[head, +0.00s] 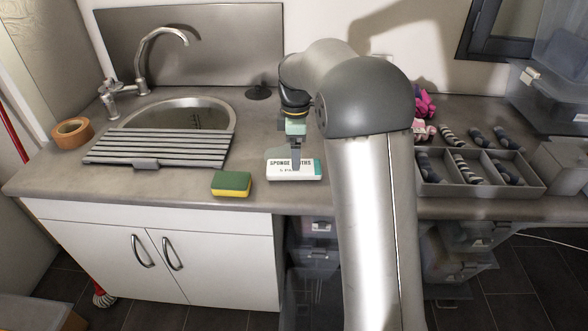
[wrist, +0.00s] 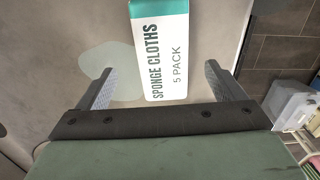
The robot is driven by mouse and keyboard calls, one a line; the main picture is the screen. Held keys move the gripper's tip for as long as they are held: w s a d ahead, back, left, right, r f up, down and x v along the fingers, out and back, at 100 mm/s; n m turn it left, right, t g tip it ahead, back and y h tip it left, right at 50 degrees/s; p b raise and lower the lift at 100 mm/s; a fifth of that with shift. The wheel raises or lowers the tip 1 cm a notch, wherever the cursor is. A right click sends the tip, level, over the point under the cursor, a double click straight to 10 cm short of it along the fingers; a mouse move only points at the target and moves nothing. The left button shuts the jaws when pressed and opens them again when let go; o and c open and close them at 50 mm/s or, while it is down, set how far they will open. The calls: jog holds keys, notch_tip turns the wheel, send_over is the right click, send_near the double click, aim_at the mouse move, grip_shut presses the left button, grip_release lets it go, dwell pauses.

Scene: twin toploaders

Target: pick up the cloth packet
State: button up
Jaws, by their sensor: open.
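The cloth packet (head: 308,171) is a flat white pack with a teal end, printed "SPONGE CLOTHS 5 PACK", lying on the counter right of the sponge. In the wrist view the packet (wrist: 163,60) lies ahead, between the lines of the two fingers, running out past the top edge. My gripper (head: 296,160) is above the packet in the head view and hides part of its print. In the wrist view my gripper (wrist: 158,88) is open, its fingers apart on either side of the packet with a gap to each. I cannot tell how high the fingertips are above the counter.
A yellow and green sponge (head: 231,184) lies left of the packet. A sink (head: 190,108) with a slatted drainer (head: 155,148), a tap and a brown tape roll (head: 72,132) stand at left. A grey divided tray (head: 476,186) of rolled socks is at right, beyond my arm.

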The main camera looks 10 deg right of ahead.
jog(key=f, duration=0.5)
jog(key=shift+s+a, duration=0.15)
jog(key=shift+a, duration=0.05)
jog(key=c, duration=1.1)
jog(key=shift+r, duration=0.1)
